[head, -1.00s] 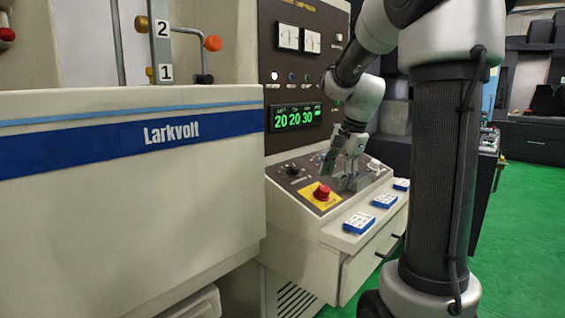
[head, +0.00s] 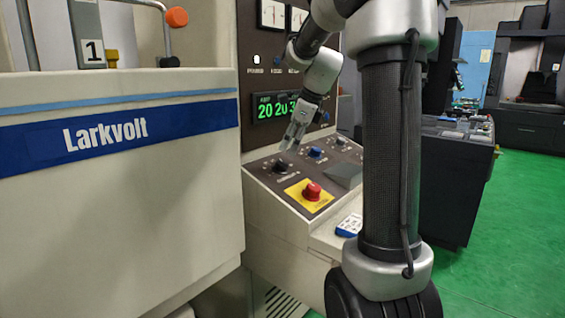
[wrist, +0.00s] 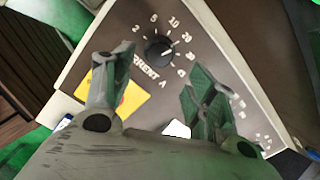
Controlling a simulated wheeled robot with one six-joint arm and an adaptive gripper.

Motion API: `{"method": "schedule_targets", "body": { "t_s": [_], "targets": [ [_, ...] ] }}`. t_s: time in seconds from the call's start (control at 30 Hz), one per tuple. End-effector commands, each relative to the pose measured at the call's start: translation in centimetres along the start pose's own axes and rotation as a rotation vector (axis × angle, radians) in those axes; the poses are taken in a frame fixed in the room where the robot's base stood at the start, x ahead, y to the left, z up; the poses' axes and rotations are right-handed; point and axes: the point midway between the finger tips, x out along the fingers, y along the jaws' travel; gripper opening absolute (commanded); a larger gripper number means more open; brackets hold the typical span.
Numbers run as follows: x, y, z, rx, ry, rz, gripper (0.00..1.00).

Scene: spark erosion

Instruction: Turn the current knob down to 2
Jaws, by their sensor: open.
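The black current knob (wrist: 158,49) is on the dark sloping panel, lettered "CURRENT A", with a scale including 2, 5, 10 and 20. In the head view the knob (head: 281,167) sits at the panel's left end. My gripper (head: 292,144) is open just above and slightly right of it. In the wrist view the two fingers of my gripper (wrist: 156,75) are spread, with the knob showing between and beyond them. I see no contact with the knob.
A red mushroom button (head: 312,190) on a yellow plate (head: 298,199) is just in front of the knob. A blue knob (head: 315,153) is to its right. A green-lit display (head: 277,106) is above. The white Larkvolt cabinet (head: 130,200) stands at left.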

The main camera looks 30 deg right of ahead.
Motion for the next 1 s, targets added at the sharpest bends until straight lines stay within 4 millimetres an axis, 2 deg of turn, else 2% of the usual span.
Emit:
{"method": "schedule_targets", "body": {
  "t_s": [0.17, 0.5, 0.63, 0.87, 1.0],
  "targets": [
    [1.7, 0.1, 0.0, 0.016, 0.001, 0.004, 0.57],
    [7.0, 0.1, 0.0, 0.015, 0.001, 0.002, 0.57],
    [7.7, 0.1, 0.0, 0.014, 0.001, 0.0, 0.57],
    [7.8, 0.1, 0.0, 0.014, 0.001, 0.0, 0.57],
    [7.8, 0.0, 0.0, 0.014, 0.001, 0.0, 0.35]
  ]
}}
